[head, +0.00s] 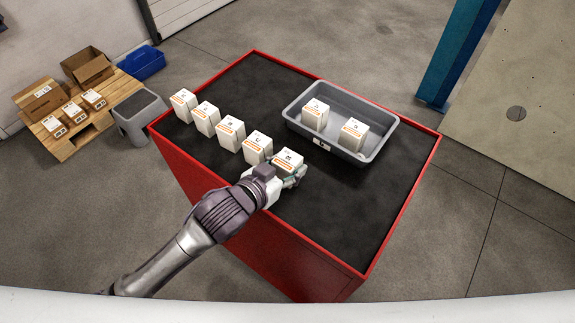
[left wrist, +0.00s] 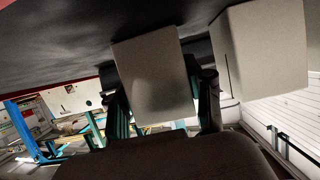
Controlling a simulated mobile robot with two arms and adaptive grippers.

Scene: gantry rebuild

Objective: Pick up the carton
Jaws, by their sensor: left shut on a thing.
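A white carton (head: 287,162) with an orange stripe is at the near end of a row of similar cartons on the red cabinet's black top (head: 345,215). My left gripper (head: 293,177) is shut on this carton; its fingers are partly hidden in the head view. In the left wrist view the carton (left wrist: 155,78) stands between the two fingers (left wrist: 160,112). I cannot tell whether the carton still touches the top. The neighbouring carton (head: 257,147) is close beside it and also shows in the left wrist view (left wrist: 265,50). My right gripper is not in view.
More cartons in the row stand to the left, such as the one at its far end (head: 183,104). A grey tray (head: 375,113) holding two cartons stands at the back right. The front right of the top is clear. A grey step stool (head: 141,113) stands left of the cabinet.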

